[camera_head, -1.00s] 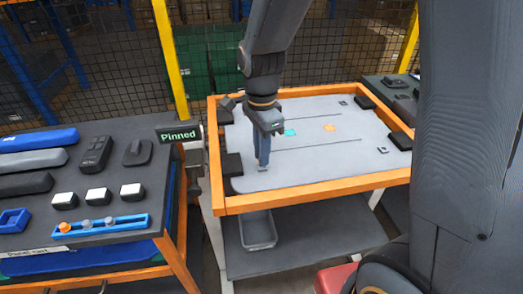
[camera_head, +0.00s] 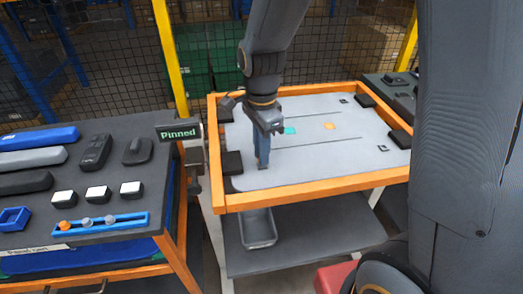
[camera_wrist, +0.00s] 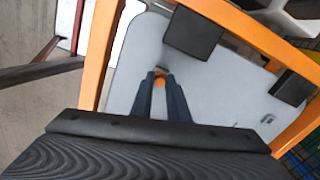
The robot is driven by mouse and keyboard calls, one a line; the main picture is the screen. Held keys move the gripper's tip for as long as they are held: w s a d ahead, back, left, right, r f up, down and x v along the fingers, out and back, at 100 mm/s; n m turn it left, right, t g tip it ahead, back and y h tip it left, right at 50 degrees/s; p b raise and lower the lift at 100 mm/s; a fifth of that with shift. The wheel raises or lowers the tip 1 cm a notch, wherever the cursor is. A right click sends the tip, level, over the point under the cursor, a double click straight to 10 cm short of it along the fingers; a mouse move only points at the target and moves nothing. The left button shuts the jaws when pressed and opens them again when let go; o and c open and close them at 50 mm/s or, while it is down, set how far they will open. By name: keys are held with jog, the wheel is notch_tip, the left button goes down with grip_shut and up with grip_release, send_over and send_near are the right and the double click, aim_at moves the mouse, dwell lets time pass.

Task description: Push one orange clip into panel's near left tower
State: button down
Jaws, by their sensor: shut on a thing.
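The grey panel (camera_head: 330,160) lies flat inside an orange frame. My gripper (camera_head: 262,166) points down over the panel's near left part, its fingertips at or just above the surface. In the wrist view my gripper (camera_wrist: 160,76) is shut on a small orange clip (camera_wrist: 159,82), mostly hidden between the dark fingers. A small grey feature, perhaps the near left tower, shows just past the fingertips; I cannot tell whether the clip touches it. Other small square towers stand at the near right (camera_head: 383,148) and far right (camera_head: 343,100) of the panel.
Black blocks sit at the near left (camera_head: 232,162) and right (camera_head: 401,139) of the frame. A side table at left holds a blue rack (camera_head: 120,220) with an orange knob and grey ones. A "Pinned" sign (camera_head: 180,132) stands between. A grey bin (camera_head: 258,229) is below.

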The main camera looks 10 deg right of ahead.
jog(key=shift+f+b, duration=0.35)
jog(key=shift+f, duration=0.45)
dwell(0.5)
jog(key=c, duration=1.6)
grip_release()
jog(key=shift+c, duration=0.2)
jog(key=shift+r+b, duration=0.6)
jog(key=shift+r, duration=3.35)
